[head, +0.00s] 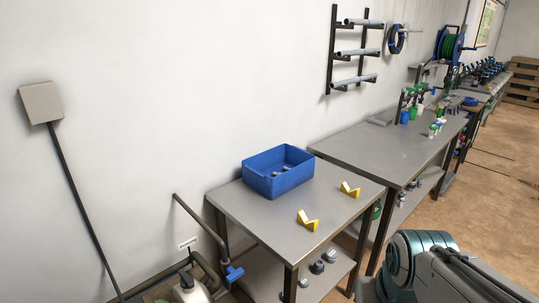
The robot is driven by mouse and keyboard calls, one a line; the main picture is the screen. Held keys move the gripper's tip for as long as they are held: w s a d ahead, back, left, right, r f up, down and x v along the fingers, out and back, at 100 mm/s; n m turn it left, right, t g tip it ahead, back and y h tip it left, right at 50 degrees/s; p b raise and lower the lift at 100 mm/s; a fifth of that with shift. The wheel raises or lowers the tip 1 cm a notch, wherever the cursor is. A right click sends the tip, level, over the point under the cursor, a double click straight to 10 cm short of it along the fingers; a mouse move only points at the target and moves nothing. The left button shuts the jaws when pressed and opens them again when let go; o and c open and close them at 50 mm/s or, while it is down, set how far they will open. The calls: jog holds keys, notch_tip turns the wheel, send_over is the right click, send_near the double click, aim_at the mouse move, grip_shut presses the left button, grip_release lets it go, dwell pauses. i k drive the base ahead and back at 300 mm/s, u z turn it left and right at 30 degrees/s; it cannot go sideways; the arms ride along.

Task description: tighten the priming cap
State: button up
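I cannot make out the priming cap for sure. At the bottom left, the frame's lower edge cuts off a pale rounded body (190,291) with a dark piece on top, among pipework. Beside it a dark pipe (203,221) slopes down from the wall to a blue valve-like fitting (233,273). My gripper is not in view. Only part of my arm shows at the bottom right, apart from the pipework.
A grey table with a lower shelf (262,208) holds a blue bin (277,183) and two yellow V-shaped holders (308,220). A longer workbench (372,150) with bottles stands behind it. A wall box (41,102) hangs at left. Brown floor is open at right.

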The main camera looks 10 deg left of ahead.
aim_at(186, 281)
jog(key=u, duration=1.25)
jog(key=k, duration=0.35)
jog(key=u, duration=0.4)
jog(key=i, duration=1)
jog(key=z, duration=0.4)
